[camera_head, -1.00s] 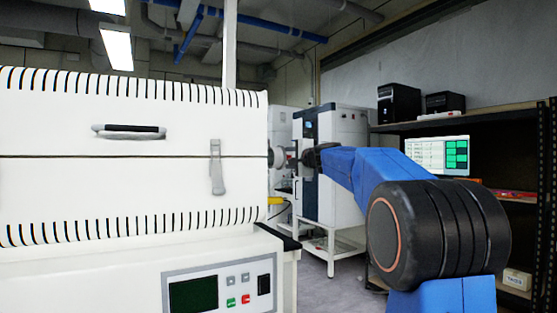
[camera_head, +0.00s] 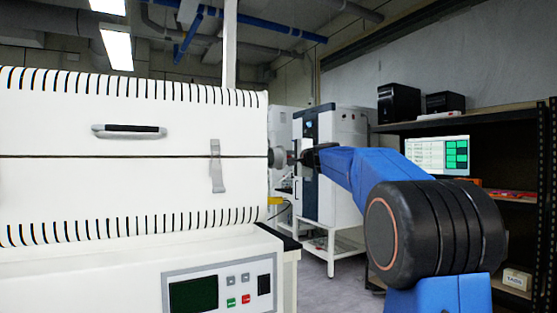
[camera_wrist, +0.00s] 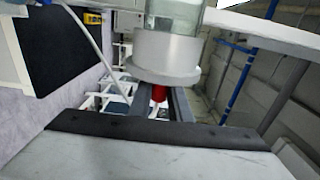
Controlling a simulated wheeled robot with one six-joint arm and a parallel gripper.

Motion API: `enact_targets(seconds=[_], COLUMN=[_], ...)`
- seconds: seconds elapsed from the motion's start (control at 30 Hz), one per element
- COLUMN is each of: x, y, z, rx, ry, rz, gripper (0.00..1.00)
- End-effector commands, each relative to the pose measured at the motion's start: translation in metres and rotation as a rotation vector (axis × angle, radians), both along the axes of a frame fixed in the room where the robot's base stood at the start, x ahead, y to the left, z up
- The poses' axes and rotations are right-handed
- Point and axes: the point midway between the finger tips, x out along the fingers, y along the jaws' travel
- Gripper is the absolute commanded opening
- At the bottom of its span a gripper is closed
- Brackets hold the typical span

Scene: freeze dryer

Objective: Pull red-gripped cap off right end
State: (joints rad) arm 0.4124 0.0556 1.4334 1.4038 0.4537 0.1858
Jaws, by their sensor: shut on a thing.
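The cap is a pale grey, flanged metal cylinder (camera_wrist: 166,57) at the end of a clear tube (camera_wrist: 181,14) in the wrist view. Its red grip (camera_wrist: 159,93) shows below the flange. My gripper (camera_wrist: 160,103) is shut on this red grip, one dark finger on either side. In the head view the grey cap (camera_head: 278,158) sits close against the right end of the white furnace (camera_head: 120,185). My gripper (camera_head: 302,158) is just right of it. Whether the cap is fully seated on the tube cannot be told.
A control panel (camera_head: 220,291) is on the furnace base. A white cabinet (camera_head: 340,165) stands behind my arm. A dark shelf (camera_head: 530,170) with a monitor (camera_head: 440,155) is at the right. Some free floor (camera_head: 330,285) shows between the furnace base and the shelf.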

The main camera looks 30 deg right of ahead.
Motion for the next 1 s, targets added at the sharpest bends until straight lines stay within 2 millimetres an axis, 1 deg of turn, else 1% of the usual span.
enact_targets(seconds=[1.0], x=[0.002], y=[-0.056], z=[0.000], rx=[0.000], ry=[0.001], rz=[-0.001], gripper=[0.00])
